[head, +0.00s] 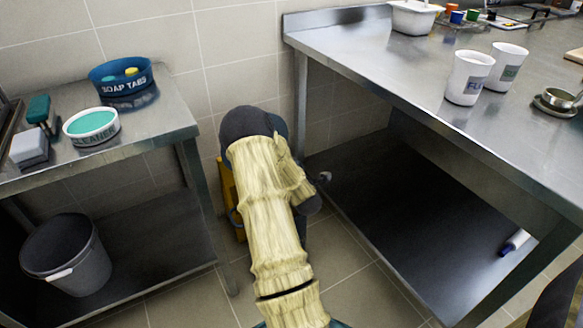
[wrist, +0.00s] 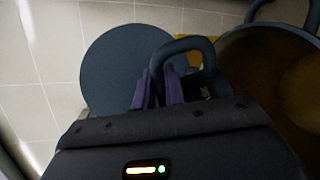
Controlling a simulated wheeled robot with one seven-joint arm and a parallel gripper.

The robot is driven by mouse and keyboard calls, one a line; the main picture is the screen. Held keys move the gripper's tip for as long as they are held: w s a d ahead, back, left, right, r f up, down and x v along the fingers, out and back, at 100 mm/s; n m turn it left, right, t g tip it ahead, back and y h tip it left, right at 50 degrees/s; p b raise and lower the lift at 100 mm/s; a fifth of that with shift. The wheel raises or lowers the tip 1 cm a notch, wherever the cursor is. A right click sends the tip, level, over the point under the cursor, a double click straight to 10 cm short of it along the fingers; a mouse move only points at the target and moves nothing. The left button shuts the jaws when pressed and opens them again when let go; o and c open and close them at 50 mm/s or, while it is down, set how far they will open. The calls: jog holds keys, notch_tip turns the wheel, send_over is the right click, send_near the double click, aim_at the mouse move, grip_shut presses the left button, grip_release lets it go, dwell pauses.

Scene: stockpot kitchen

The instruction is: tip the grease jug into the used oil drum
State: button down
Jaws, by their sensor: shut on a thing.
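In the wrist view the purple fingers of my gripper (wrist: 165,88) are closed at a dark blue loop handle (wrist: 185,43). A wide container with a brown inside (wrist: 270,80) fills the right side beside the handle. A flat dark blue-grey disc (wrist: 112,60) lies left of the fingers. I cannot tell whether it belongs to the used oil drum. In the head view my sleeved arm hides the gripper and jug; the drum cannot be made out there.
A steel table on the left holds a soap tabs bowl (head: 122,78) and a cleaner tub (head: 92,136), with a grey bucket (head: 85,270) below. A steel counter (head: 400,75) on the right holds white cups (head: 467,78). Something yellow (head: 226,185) shows behind my arm.

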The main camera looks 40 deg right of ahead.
jog(key=shift+w+a+r+n+h, duration=0.1)
jog(key=shift+a+r+n+h, duration=0.15)
jog(key=shift+r+n, duration=0.5)
jog(key=n, duration=0.1)
jog(key=a+n+h, duration=0.1)
jog(key=shift+w+a+r+n, duration=0.1)
jog(key=shift+w+r+n, duration=0.2)
jog(key=shift+w+n, duration=0.1)
jog(key=w+a+n+b, duration=0.1)
jog(key=n, duration=0.1)
jog(key=w+a+f+n+h+b, duration=0.1)
jog(key=a+n, duration=0.1)
jog(key=n, duration=0.1)
jog(key=w+a+f+n+h+b, duration=0.1)
jog(key=a+n, duration=0.1)
jog(key=shift+a+f, duration=0.15)
jog(key=shift+a, duration=0.05)
jog(key=a+n, duration=0.1)
jog(key=n, duration=0.1)
jog(key=w+a+n+b, duration=0.1)
jog(key=a+n, duration=0.1)
jog(key=w+a+n+b, duration=0.1)
jog(key=n, duration=0.1)
jog(key=shift+w+a+f+n+t+h, duration=0.15)
jog(key=shift+a+f+n+t+h, duration=0.15)
jog(key=shift+f+n+t+h, duration=0.1)
